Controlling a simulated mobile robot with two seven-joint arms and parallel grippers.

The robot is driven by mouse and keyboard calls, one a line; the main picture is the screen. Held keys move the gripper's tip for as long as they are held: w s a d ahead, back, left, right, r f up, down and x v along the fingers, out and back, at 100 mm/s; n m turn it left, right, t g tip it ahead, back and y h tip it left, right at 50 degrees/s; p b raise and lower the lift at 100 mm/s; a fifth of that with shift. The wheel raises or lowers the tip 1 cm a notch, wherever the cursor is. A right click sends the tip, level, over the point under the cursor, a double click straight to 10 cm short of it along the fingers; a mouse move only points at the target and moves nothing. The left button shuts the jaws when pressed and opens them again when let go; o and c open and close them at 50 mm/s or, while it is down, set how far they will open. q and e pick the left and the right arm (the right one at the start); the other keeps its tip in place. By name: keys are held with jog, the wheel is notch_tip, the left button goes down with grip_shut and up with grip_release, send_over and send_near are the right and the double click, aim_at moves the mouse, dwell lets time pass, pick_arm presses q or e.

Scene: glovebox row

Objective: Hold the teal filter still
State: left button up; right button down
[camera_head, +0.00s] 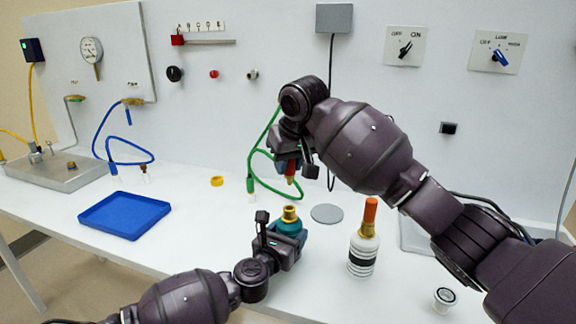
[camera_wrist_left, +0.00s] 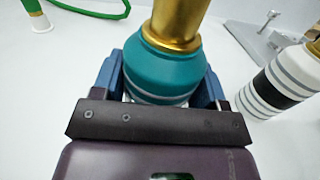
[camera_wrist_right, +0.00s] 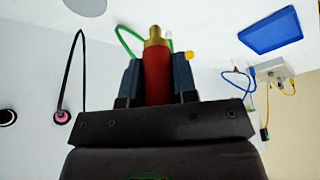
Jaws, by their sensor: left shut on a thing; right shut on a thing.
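The teal filter (camera_wrist_left: 165,72) has a gold neck and stands upright between the blue fingers of my left gripper (camera_wrist_left: 163,88). In the head view the filter (camera_head: 289,228) is at the table's front middle, with my left gripper (camera_head: 282,241) shut around its body. Its base is hidden by the gripper. My right gripper (camera_head: 290,166) is shut on a red cylinder with a gold tip (camera_wrist_right: 157,78). It holds the cylinder above the table, behind the filter, with the gold tip pointing down and apart from the filter's neck.
A white bottle with black bands and an orange tip (camera_head: 362,254) stands right of the filter. A blue tray (camera_head: 124,215) lies at left. The table between tray and filter is clear.

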jog(key=shift+r, duration=0.1)
jog(key=shift+r, duration=3.4)
pick_arm(q)
jog(key=o, duration=1.1)
